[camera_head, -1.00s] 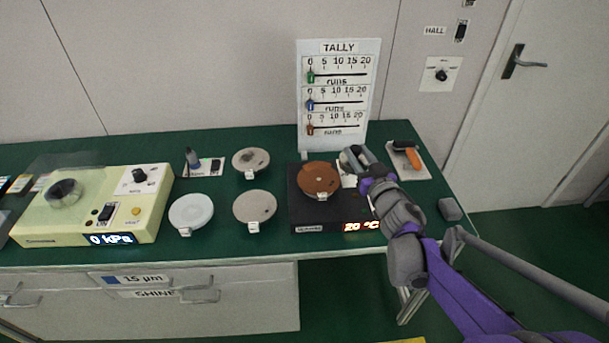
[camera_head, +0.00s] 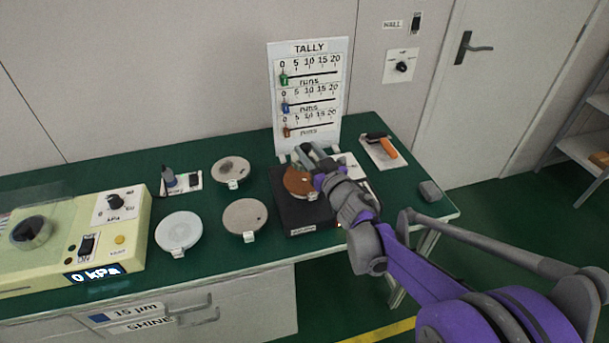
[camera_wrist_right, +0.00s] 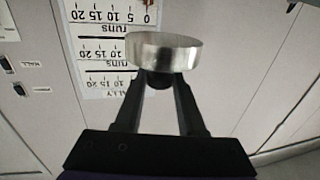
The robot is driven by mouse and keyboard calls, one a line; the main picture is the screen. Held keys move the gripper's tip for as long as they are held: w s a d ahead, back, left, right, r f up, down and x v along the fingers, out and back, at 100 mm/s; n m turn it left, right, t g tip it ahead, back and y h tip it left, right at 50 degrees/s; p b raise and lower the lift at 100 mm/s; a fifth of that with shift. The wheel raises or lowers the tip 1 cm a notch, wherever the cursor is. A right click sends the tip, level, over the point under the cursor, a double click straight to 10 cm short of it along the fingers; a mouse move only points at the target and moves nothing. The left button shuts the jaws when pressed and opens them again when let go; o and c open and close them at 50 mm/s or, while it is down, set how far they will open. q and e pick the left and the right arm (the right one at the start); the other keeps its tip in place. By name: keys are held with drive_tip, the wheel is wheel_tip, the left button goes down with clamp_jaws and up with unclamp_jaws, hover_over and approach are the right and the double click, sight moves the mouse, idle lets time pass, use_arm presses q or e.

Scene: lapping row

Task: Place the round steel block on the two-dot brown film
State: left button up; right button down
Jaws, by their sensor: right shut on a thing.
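My right gripper (camera_head: 311,156) is over the back of the black hot plate (camera_head: 297,217). In the right wrist view the same gripper (camera_wrist_right: 160,80) is shut on the round steel block (camera_wrist_right: 165,52), a short shiny cylinder held at its fingertips. I cannot clearly make out the block in the head view. A red-brown disc (camera_head: 299,182) lies on the hot plate, partly hidden by my gripper. Two grey-brown discs lie on the green bench, one at the back (camera_head: 231,170) and one in front (camera_head: 245,217). Their dot marks are too small to read. My left gripper is not in view.
A white disc (camera_head: 179,231) lies left of the front grey-brown disc. A cream vacuum unit (camera_head: 130,233) stands at the left. The tally board (camera_head: 308,95) stands behind the hot plate. An orange-handled tool (camera_head: 383,146) and a grey block (camera_head: 430,191) lie at the right.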

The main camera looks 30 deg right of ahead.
drive_tip(key=shift+f+b, duration=0.8)
drive_tip(key=shift+f, duration=2.75)
drive_tip(key=shift+f, duration=0.15)
drive_tip(key=c, duration=0.5)
unclamp_jaws()
